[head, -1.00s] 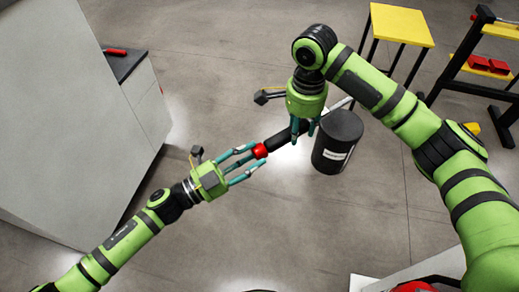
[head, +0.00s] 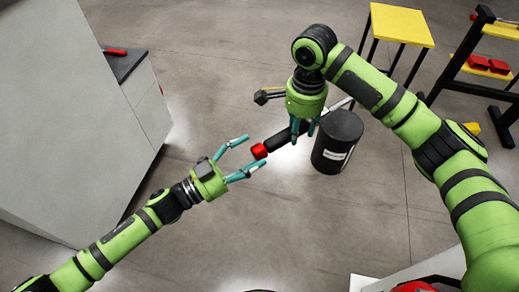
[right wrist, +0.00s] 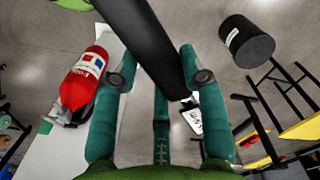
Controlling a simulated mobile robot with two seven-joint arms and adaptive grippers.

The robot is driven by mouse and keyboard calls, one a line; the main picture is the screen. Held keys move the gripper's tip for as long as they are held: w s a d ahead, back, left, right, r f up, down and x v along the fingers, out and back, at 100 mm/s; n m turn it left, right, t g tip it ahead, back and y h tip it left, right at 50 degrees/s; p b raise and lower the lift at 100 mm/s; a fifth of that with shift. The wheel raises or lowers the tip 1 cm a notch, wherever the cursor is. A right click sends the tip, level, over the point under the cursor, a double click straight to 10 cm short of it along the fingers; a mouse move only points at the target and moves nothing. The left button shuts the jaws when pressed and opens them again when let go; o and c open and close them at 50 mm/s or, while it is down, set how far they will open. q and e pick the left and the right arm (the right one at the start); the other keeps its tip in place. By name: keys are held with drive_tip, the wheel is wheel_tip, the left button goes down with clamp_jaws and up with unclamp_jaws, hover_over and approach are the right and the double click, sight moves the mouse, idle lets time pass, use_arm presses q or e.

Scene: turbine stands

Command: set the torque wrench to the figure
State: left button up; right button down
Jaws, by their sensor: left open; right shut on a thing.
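The figure on the wrench cannot be read in either view.
A black bin (head: 334,152) with a white label stands on the floor behind the wrench. A grey cabinet (head: 148,105) is at left. A yellow-topped stool (head: 402,24) and a black rack (head: 476,55) stand at upper right. A red fire extinguisher (right wrist: 83,78) shows in the right wrist view.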

drive_tip(key=shift+r, duration=0.1)
use_arm(q)
drive_tip(key=shift+v, duration=2.55)
drive_tip(key=shift+w, duration=0.1)
